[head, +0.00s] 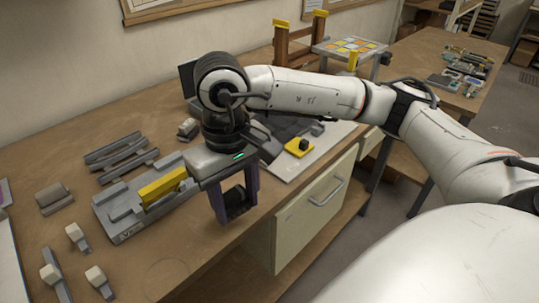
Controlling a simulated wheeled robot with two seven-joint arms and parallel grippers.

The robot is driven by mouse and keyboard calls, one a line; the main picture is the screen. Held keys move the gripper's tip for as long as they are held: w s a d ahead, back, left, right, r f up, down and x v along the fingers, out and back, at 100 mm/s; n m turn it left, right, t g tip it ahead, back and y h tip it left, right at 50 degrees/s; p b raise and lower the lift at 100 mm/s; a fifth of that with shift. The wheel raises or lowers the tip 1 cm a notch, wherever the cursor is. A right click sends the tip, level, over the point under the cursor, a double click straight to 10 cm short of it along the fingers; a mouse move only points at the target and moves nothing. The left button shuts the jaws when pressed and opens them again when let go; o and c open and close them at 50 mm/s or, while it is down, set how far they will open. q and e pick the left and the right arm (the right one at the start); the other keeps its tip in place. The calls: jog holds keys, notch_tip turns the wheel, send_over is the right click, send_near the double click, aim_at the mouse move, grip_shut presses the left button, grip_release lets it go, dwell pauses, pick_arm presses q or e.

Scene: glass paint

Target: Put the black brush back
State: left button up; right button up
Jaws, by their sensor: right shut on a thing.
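My right gripper (236,205) hangs pointing down at the table's front edge, just right of the grey holder. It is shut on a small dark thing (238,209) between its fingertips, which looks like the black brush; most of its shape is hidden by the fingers. The grey holder (120,222) has stepped slots and a yellow bar (162,187) along its right side. My left gripper is out of view.
Small grey-white tools (77,237) lie at the front left, with grey rails (115,150) behind the holder. A yellow block with a black knob (299,147) sits on a pale board to the right. A wooden frame (300,45) stands at the back. Bare table shows in front of the holder.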

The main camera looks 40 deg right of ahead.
jog(key=w+d+r+m+b, duration=0.3)
jog(key=w+d+r, duration=0.2)
jog(key=w+d, duration=0.35)
jog(key=f, duration=0.5)
jog(key=shift+s+d, duration=0.1)
jog(key=shift+d, duration=0.1)
notch_tip(320, 180, down, 4)
jog(key=shift+f+p, duration=0.1)
jog(key=shift+p, duration=0.3)
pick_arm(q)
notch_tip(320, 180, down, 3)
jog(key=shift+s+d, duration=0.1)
pick_arm(e)
jog(key=shift+f, duration=0.25)
jog(key=o, duration=1)
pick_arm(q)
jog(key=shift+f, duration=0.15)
